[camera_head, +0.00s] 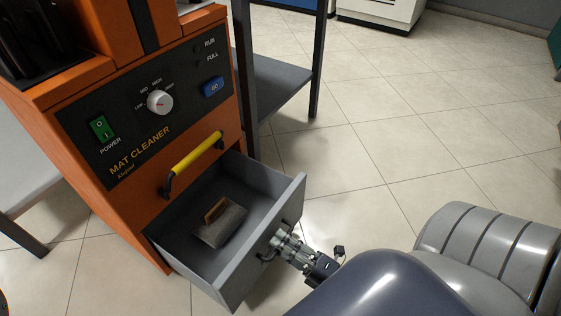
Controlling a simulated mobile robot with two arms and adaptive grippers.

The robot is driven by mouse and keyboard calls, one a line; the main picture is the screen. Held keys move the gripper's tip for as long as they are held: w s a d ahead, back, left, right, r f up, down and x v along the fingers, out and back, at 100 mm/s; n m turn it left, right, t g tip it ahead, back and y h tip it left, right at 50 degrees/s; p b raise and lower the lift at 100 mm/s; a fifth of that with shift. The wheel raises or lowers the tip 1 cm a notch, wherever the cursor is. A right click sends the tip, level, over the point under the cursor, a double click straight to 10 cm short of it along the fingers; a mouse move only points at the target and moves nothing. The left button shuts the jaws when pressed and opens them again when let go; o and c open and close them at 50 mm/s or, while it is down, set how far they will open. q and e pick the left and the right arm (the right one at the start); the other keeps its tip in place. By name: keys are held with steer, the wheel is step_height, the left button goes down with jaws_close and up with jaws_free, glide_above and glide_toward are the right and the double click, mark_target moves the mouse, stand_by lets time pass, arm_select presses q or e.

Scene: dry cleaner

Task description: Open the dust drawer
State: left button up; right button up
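The grey dust drawer (279,205) stands pulled out of the lower front of the orange mat cleaner (103,193). Its open top shows a grey block with a brown handle (223,224) lying inside. My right gripper (281,243) is at the dark handle on the drawer's front panel and covers the handle's middle. Its fingers appear shut around the handle, with the handle's ends showing on both sides. The fingertips are partly hidden. My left gripper is not in view.
A yellow bar handle (197,165) sits on the cleaner above the drawer. The control panel has a green power switch (102,129), a white dial (159,102) and a blue button (213,87). A dark-legged table (280,80) stands behind. The tiled floor at right is clear.

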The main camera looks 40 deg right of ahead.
steer(key=v, duration=1.1)
steer(key=shift+s, duration=0.25)
steer(key=shift+w, duration=0.1)
